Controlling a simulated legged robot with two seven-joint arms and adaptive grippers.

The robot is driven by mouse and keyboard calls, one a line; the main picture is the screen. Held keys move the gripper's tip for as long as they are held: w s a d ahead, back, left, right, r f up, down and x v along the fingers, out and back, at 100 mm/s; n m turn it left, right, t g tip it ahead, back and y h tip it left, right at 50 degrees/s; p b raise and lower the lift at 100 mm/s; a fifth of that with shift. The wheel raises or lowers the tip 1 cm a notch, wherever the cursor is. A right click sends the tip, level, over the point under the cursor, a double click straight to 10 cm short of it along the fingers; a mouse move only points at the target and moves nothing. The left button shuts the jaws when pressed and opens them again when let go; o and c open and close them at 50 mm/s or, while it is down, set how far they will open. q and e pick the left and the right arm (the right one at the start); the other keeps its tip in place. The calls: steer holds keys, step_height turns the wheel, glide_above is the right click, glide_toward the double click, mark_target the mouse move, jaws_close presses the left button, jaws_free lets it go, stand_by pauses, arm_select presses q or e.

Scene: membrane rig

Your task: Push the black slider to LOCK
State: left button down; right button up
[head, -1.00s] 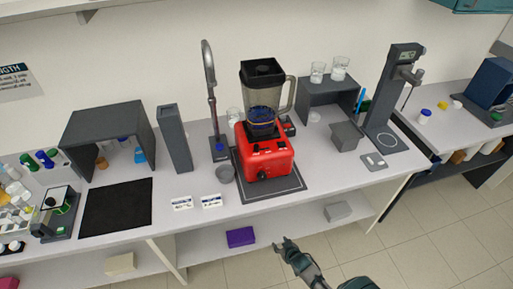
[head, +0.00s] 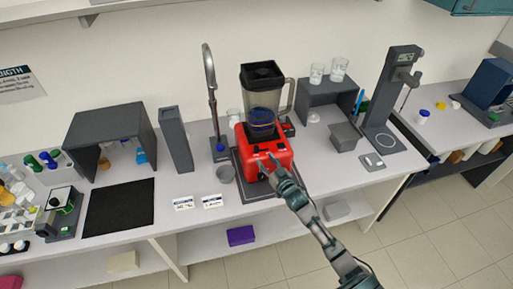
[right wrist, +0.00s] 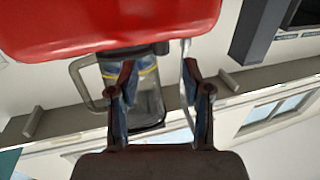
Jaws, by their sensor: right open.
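The red blender base (head: 250,146) stands on a dark mat, with a clear jar with a dark lid (head: 262,72) on top. Small dark parts show on the base, but I cannot tell which one is the black slider, and no LOCK mark is readable. My right gripper (head: 268,163) is open in front of the base and overlaps its front face; contact cannot be told. In the right wrist view its two fingers (right wrist: 160,85) are spread and empty, with the red base (right wrist: 110,22) close by and the jar (right wrist: 148,100) beyond. My left gripper is not in view.
Two small label cards (head: 212,201) lie on the front of the bench.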

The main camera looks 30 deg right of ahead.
mark_target(258, 150)
steer(key=w, duration=0.8)
steer(key=shift+w+a, duration=0.1)
